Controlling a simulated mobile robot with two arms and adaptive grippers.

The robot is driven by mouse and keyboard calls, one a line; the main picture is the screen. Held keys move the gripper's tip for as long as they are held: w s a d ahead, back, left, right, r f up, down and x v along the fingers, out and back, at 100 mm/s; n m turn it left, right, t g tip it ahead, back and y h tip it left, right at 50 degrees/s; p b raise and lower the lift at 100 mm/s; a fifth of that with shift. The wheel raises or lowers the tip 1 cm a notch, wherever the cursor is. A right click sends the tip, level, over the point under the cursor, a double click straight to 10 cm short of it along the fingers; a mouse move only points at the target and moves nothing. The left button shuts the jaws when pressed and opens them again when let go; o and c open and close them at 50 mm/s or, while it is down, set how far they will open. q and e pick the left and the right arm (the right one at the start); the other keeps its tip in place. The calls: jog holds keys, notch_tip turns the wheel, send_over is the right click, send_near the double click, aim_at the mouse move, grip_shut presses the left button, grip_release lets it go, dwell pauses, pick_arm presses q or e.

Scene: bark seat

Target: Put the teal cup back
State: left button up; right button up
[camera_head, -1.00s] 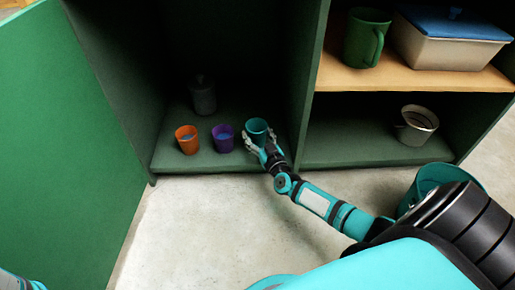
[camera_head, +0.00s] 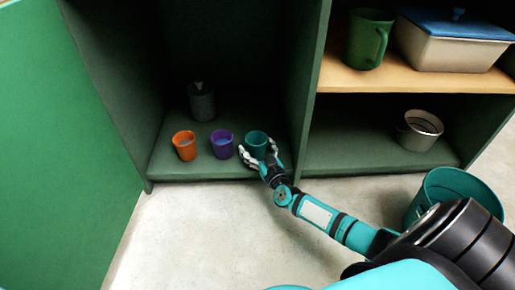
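The teal cup (camera_head: 257,142) stands upright on the floor of the left cabinet compartment, near its front edge. It is just right of the purple cup (camera_head: 222,144), and the orange cup (camera_head: 184,146) is farther left in the same row. My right gripper (camera_head: 259,155) reaches in from the lower right. Its pale fingers are spread on either side of the teal cup's lower part and look open. Whether a fingertip still touches the cup is too small to tell. My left gripper is not in view.
A grey container (camera_head: 201,103) stands behind the cups. A divider (camera_head: 307,90) bounds the compartment on the right, and a green door (camera_head: 60,150) stands open at left. The right side holds a green mug (camera_head: 367,40), a lidded box (camera_head: 455,45) and a metal pot (camera_head: 419,130). A teal bucket (camera_head: 455,190) is on the floor.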

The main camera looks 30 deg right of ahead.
jog(key=shift+r, duration=0.25)
jog(key=s+a+p, duration=0.2)
jog(key=s+p, duration=0.4)
jog(key=s, duration=0.6)
jog(key=shift+p, duration=0.35)
